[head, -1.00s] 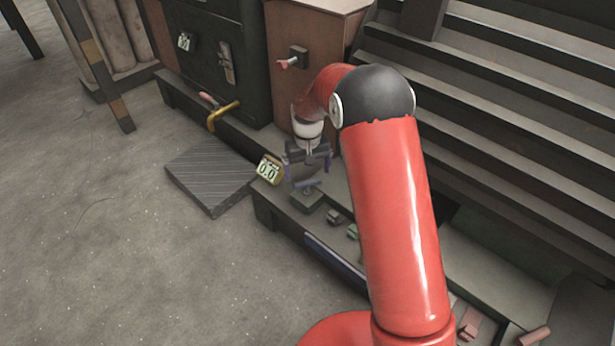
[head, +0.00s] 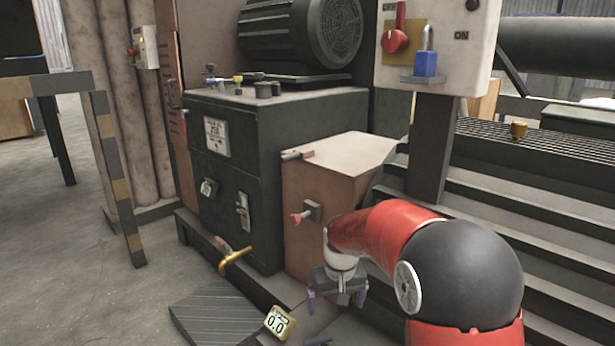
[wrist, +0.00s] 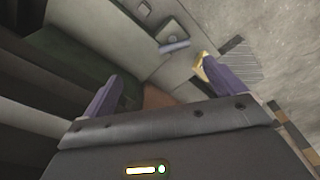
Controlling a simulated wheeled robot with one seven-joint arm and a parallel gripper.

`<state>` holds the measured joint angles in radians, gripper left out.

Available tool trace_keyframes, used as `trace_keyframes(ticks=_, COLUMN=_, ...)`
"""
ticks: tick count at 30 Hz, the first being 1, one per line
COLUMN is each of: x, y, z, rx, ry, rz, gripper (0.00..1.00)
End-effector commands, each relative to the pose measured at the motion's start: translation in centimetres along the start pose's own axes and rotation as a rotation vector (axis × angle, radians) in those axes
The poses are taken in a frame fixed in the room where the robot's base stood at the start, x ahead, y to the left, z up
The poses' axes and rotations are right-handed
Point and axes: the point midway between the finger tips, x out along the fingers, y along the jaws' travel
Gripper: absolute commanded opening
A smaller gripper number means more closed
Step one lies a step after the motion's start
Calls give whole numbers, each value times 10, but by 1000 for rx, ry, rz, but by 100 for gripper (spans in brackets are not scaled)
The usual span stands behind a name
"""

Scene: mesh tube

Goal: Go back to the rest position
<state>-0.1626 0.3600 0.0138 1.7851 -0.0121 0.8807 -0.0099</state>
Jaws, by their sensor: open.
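My gripper (head: 336,302) hangs at the end of my red arm, in front of the brown box, with fingers pointing down. Its two purple fingers are apart in the wrist view (wrist: 160,72), and nothing is held between them. A small blue handle (wrist: 174,46) on a grey block is beyond the fingers, apart from them. In the wrist view, part of a yellow object (wrist: 203,66) shows near the right fingertip.
A dark green machine cabinet (head: 232,170) with a motor stands at the back. The brown box (head: 325,175) has a red-tipped handle (head: 303,216). Grey steps (head: 480,180) lie to the right. A switch panel (head: 440,50) with a blue padlock is above. Open floor (head: 90,270) is at left.

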Motion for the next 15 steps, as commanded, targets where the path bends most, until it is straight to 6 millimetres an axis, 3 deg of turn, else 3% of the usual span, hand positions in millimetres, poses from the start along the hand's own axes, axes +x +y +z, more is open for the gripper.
trace_keyframes(ticks=1, x=-30, y=6, z=12, rx=13, ry=27, rz=3, gripper=95)
trace_keyframes(ticks=6, x=-98, y=19, z=60, rx=51, ry=101, rz=11, gripper=95)
trace_keyframes(ticks=15, x=-180, y=32, z=158, rx=116, ry=231, rz=29, gripper=95)
